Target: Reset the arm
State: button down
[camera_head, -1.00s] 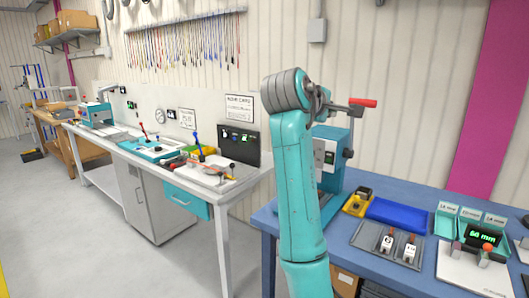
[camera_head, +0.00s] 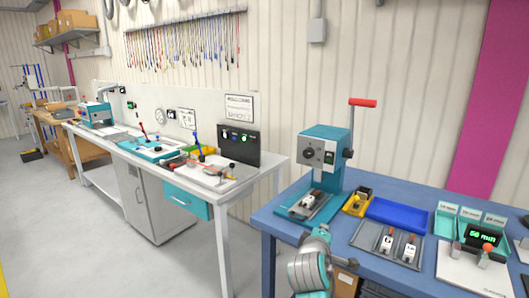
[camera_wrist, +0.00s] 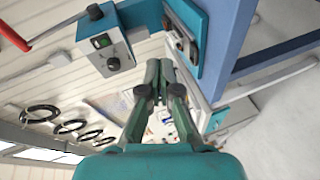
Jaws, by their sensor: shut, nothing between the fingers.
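My gripper (camera_wrist: 160,72) shows in the wrist view with its two dark green fingers together and nothing between them. In the head view my teal and grey arm (camera_head: 310,268) is folded low at the bottom middle, in front of the blue bench's near edge; the fingers cannot be made out there. In the wrist view the fingertips lie in front of the wall and benches, touching nothing that I can see.
A teal press (camera_head: 325,155) with a raised red handle stands on the blue bench (camera_head: 262,222). A white bench (camera_head: 235,190) is at left. Grey floor (camera_head: 70,225) is clear.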

jog(key=s+f+m+y, duration=0.1)
jog(key=s+f+y, duration=0.2)
jog(key=s+f, duration=1.2)
jog(key=s+d+f+m+y, duration=0.1)
jog(key=s+f, duration=0.4)
jog(key=s, duration=0.2)
jog(key=s+f+m+y, duration=0.1)
jog(key=s+f, duration=0.4)
jog(key=s, duration=0.3)
jog(key=s+m, duration=0.3)
jog(key=s, duration=1.4)
jog(key=s+r+m, duration=0.2)
jog(key=s+r, duration=0.2)
jog(key=s, duration=0.3)
jog(key=s+r+m, duration=0.3)
jog(key=s+r, duration=0.1)
jog(key=s, duration=0.3)
jog(key=shift+s+d+r+t, duration=0.25)
jog(key=shift+s+d+t, duration=0.1)
jog(key=shift+d+t, duration=0.1)
